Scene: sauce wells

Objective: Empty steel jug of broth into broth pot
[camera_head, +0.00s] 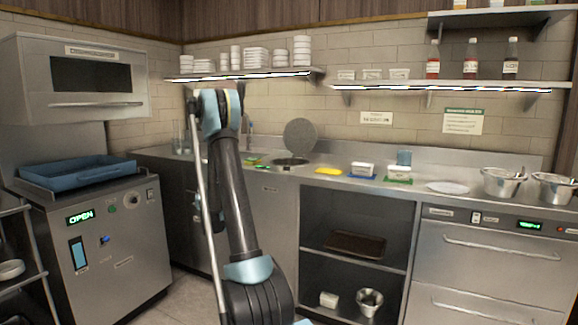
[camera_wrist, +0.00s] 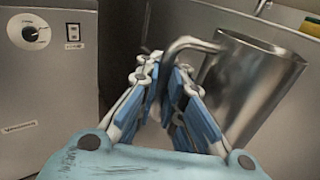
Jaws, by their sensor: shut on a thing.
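The steel jug (camera_wrist: 245,85) stands out on the right of the wrist view, tall, smooth and slightly tilted in the picture. My gripper (camera_wrist: 170,100) is shut on its bent handle (camera_wrist: 190,45). What is inside the jug does not show. In the head view my arm hides the jug and most of the gripper. A round opening (camera_head: 290,162) in the steel counter has a round grey lid (camera_head: 300,135) raised behind it. Two steel pots (camera_head: 503,184) (camera_head: 554,189) stand at the counter's right end. I cannot tell which is the broth pot.
The steel counter (camera_head: 340,182) carries a yellow item (camera_head: 330,171), small white tubs (camera_head: 362,169) and a white plate (camera_head: 447,187). A grey cabinet with a blue tray (camera_head: 80,172) stands at left. Shelves with bowls and bottles (camera_head: 433,60) hang above. Floor shows between the cabinet and counter.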

